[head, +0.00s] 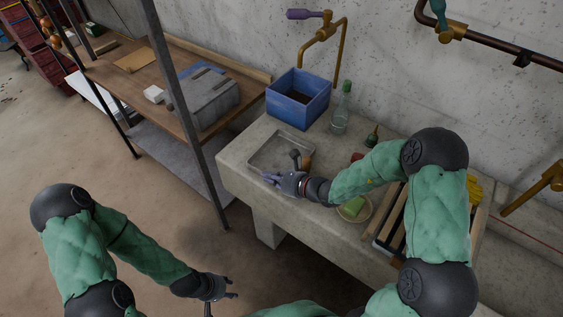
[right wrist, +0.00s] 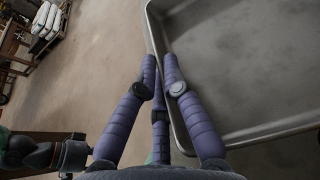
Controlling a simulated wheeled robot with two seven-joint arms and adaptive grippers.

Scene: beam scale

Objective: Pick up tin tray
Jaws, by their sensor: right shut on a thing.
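The tin tray (head: 270,147) is a shallow grey rectangular pan at the left end of the concrete counter. It fills the right side of the right wrist view (right wrist: 245,60). My right gripper (head: 270,178) is at the tray's front edge, its purple fingers shut on the rim. In the right wrist view the fingers (right wrist: 160,62) lie on either side of the tray's wall. I cannot tell whether the tray is clear of the counter. My left gripper (head: 232,290) is open and empty, low in front of the counter and away from the tray.
A blue bin (head: 298,97) and a green bottle (head: 341,108) stand behind the tray. A plate with a green sponge (head: 353,205) and a slatted rack (head: 395,225) are to the right. A metal post (head: 180,100) and wooden bench (head: 135,80) stand left.

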